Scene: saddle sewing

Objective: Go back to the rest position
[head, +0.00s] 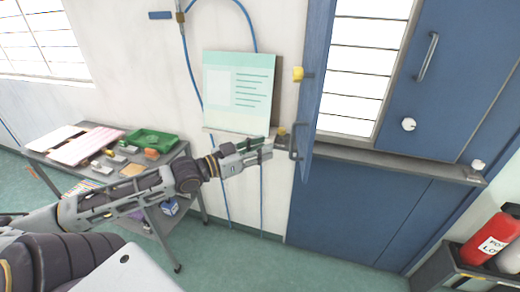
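My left arm reaches in from the lower left across the front of the table. My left gripper (266,149) is at the middle of the view, in front of the wall below the poster. Its two fingers look apart, with nothing seen between them. The fingertips point at the handle (294,142) of the open blue door (314,90), just left of it, and appear clear of it. My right gripper is not in view.
A grey table (185,150) at the left holds a green tray (151,141), a pink-and-white board (87,147) and several small items. A poster (238,92) hangs behind my gripper. Blue cabinets (340,205) stand right; a red extinguisher (488,240) is lower right. The green floor (270,268) is clear.

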